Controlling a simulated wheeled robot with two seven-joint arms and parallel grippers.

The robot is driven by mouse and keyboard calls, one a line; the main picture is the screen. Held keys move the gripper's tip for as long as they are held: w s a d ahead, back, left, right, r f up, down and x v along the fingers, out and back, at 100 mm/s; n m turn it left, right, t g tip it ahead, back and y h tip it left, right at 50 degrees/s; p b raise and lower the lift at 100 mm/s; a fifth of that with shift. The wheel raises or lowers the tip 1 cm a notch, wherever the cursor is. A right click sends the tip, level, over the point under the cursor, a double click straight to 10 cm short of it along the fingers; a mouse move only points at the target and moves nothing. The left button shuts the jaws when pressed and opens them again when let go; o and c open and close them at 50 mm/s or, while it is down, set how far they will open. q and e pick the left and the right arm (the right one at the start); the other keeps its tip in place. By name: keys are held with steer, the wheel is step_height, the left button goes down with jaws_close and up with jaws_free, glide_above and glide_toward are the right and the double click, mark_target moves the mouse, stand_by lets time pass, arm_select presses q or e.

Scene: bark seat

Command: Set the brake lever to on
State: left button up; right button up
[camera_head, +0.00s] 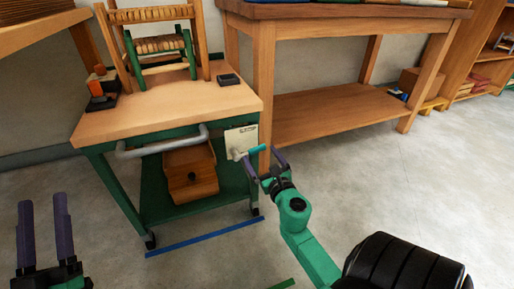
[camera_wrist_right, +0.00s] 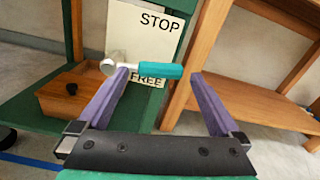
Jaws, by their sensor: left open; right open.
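The brake lever (camera_head: 257,150) has a teal grip and a metal pivot. It sits on a pale plate (camera_head: 240,138) at the cart's right side. In the right wrist view the lever (camera_wrist_right: 155,71) points right, roughly level, just above the word FREE, with STOP higher on the plate (camera_wrist_right: 140,28). My right gripper (camera_head: 264,162) is open at the lever. In the wrist view the teal grip spans the gap between its fingertips (camera_wrist_right: 160,75); I cannot tell whether they touch it. My left gripper (camera_head: 43,203) is open and empty at the lower left, away from the cart.
The green cart has a wooden top (camera_head: 170,108) carrying a small chair frame (camera_head: 160,45), and a grey push handle (camera_head: 160,144). A wooden box (camera_head: 190,175) sits on its lower shelf. A wooden workbench (camera_head: 335,115) stands behind right. The floor (camera_head: 400,190) at right is clear.

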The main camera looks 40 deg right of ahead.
mark_target(257, 149)
steer(key=x, duration=0.4)
arm_select(q)
steer(key=f, duration=0.1)
steer(key=f+g, duration=0.1)
steer(key=shift+w+d+f, duration=0.2)
steer(key=shift+f, duration=0.15)
arm_select(e)
jaws_close()
